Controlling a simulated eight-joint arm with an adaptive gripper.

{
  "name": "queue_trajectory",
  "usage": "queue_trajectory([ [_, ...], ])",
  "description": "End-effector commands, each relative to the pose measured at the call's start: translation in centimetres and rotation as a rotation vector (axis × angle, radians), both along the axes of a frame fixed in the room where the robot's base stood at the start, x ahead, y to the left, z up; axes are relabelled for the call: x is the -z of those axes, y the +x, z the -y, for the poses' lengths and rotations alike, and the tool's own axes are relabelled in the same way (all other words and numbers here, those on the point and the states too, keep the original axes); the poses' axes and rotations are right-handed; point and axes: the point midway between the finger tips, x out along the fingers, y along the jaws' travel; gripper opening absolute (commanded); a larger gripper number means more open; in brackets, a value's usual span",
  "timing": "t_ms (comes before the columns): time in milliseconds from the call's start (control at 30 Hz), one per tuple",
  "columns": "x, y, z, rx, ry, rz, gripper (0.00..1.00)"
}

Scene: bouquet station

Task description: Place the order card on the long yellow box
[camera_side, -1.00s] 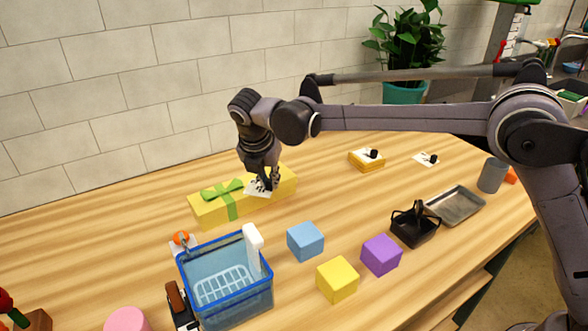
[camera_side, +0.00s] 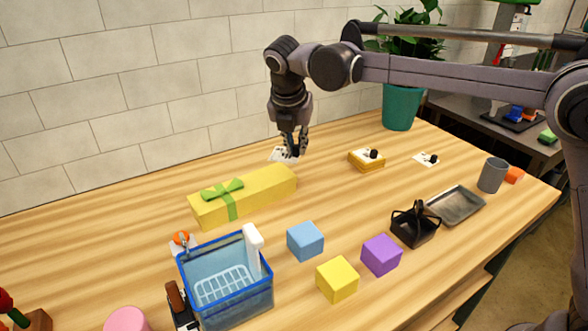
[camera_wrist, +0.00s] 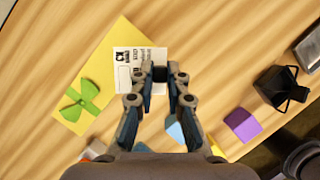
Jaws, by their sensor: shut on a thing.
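The order card (camera_side: 279,155) is white with black print and has a dark knob. My gripper (camera_side: 293,151) is shut on it by the knob and holds it up. The long yellow box (camera_side: 262,188) with a green bow lies on the table near the wall. In the side view the card shows above and behind the box's right end, apart from it. In the wrist view the card (camera_wrist: 126,65) overlaps the right end of the yellow box (camera_wrist: 92,101), at my fingertips (camera_wrist: 160,76). The exact height of the card cannot be told.
A blue basket (camera_side: 232,314), a blue cube (camera_side: 305,240), a yellow cube (camera_side: 338,279) and a purple cube (camera_side: 381,254) stand in front. Another card lies on a small yellow stack (camera_side: 364,163); one more (camera_side: 422,159) lies on the table. A black caddy (camera_side: 413,231) stands right.

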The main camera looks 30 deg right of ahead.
Motion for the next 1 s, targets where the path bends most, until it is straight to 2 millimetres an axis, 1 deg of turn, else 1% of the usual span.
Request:
queue_trajectory([
  [33, -0.6, -0.3, 1.1, 0.003, 0.001, 0.001, 0.0],
  [200, -2.1, -0.7, 3.5, 0.001, 0.0, 0.0, 0.0],
  [300, -2.7, -0.9, 4.4, -0.001, 0.0, 0.0, 0.0],
  [400, -3.0, -0.6, 4.7, -0.032, 0.001, -0.002, 0.0],
  [700, -3.3, 2.0, 3.3, -0.308, 0.005, -0.004, 0.0],
  [833, -3.2, 2.7, 2.7, -0.381, 0.002, 0.0, 0.0],
  [933, -2.7, 3.1, 1.5, -0.404, 0.0, 0.001, 0.0],
  [1000, -2.0, 3.3, 0.4, -0.406, 0.0, 0.001, 0.0],
])
